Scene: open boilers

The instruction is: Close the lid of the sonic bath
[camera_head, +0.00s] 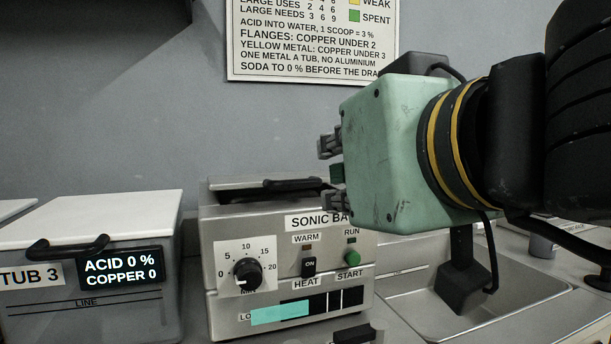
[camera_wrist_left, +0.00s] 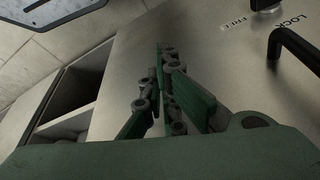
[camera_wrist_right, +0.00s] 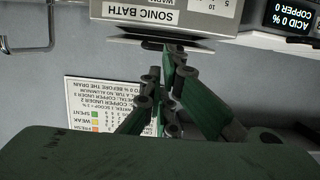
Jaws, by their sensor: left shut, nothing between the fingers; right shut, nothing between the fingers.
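The sonic bath (camera_head: 222,232) is a grey metal box with a knob, switches and a label in the head view. Its top carries a lid with a black handle (camera_head: 292,184); I cannot tell from this low angle whether the lid is fully down. The front and label of the bath also show upside down in the right wrist view (camera_wrist_right: 185,18). My right gripper (camera_head: 326,172) is shut and empty, in front of the bath's right top edge, and hides part of it. My left gripper (camera_wrist_left: 166,50) is shut and empty in the left wrist view, over a metal surface.
Tub 3 (camera_head: 95,215), with a white lid and black handle, stands left of the bath. A metal sink (camera_head: 425,300) is to the right. A notice (camera_head: 310,45) hangs on the wall. A black handle (camera_wrist_left: 292,50) and a lock label show in the left wrist view.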

